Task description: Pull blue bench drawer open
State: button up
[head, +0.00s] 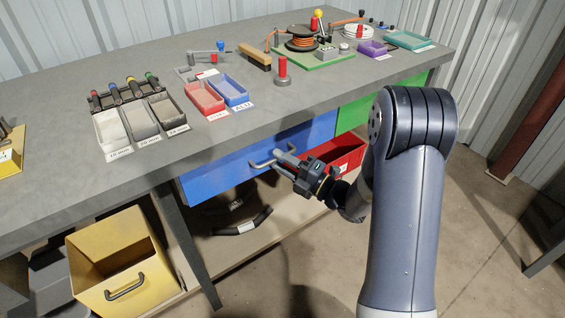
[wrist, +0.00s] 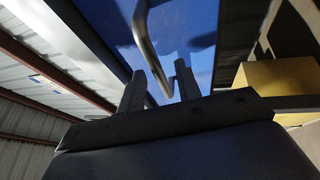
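The blue drawer (head: 225,172) sits under the front edge of the bench, its front roughly flush with it. Its bar handle (head: 262,163) is metal, near the right part of the front. My gripper (head: 281,160) is at the handle's right end. In the wrist view the blue front (wrist: 190,25) fills the top, and the handle (wrist: 150,50) runs down toward the space between my two fingers (wrist: 160,88). The fingers stand apart, with a visible gap beside the bar. Whether either finger touches the handle I cannot tell.
A green drawer front (head: 355,111) is to the right, and a red open bin (head: 343,158) is below. A yellow bin (head: 120,262) is low at left, near the bench leg (head: 187,245). Black cable pieces (head: 245,224) lie on the lower shelf. Trays and tools cover the bench top.

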grip_shut()
dwell(0.3)
dwell(0.3)
